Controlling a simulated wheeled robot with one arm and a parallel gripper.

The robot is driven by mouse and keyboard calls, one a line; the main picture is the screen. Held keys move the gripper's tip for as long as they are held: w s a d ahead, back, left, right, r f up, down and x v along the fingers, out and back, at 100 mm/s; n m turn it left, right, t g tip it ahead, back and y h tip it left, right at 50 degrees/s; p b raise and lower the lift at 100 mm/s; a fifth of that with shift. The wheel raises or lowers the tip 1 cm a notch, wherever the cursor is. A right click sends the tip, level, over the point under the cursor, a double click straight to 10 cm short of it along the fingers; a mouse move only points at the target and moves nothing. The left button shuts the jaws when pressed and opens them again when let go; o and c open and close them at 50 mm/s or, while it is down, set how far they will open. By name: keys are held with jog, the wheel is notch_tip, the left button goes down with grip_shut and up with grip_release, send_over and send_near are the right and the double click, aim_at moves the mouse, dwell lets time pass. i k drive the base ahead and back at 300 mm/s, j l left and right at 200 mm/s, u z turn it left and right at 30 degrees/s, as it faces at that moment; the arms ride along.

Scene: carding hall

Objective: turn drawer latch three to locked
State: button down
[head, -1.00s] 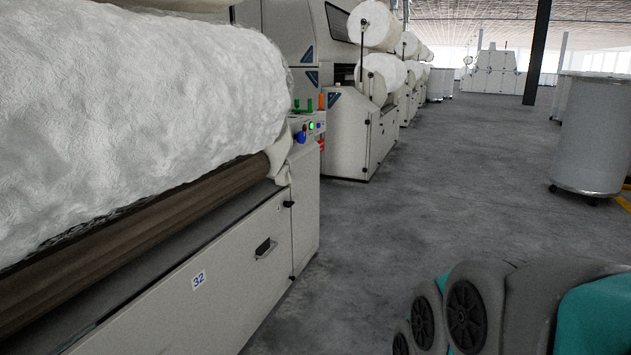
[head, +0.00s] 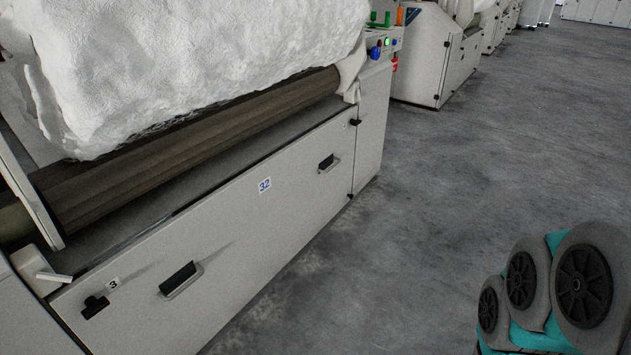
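A small black latch (head: 95,306) sits at the lower left of the machine's front panel, beside a small label with the number 3 (head: 113,284). It is turned roughly along the panel, slightly tilted in the picture; I cannot tell whether that is locked. The drawer front (head: 235,245) is a long pale panel marked 32 (head: 264,185), with two black recessed handles, one near the latch (head: 180,279) and one farther right (head: 328,163). The panel looks closed. Grey and teal rounded links of my arm show at the lower right. My gripper is not in view.
A white fibre roll (head: 200,60) lies above a brown roller (head: 190,150) on the machine. A control box with a lit green button (head: 386,42) is at its far end. Grey concrete floor (head: 440,180) is clear to the right. More machines (head: 430,55) stand beyond.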

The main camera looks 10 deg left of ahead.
aim_at(93, 305)
jog(key=u, duration=2.25)
jog(key=k+l, duration=0.15)
jog(key=l, duration=0.25)
jog(key=k+l, duration=0.1)
jog(key=l, duration=0.35)
jog(key=k+l, duration=0.15)
jog(key=l, duration=0.25)
jog(key=i+u, duration=0.05)
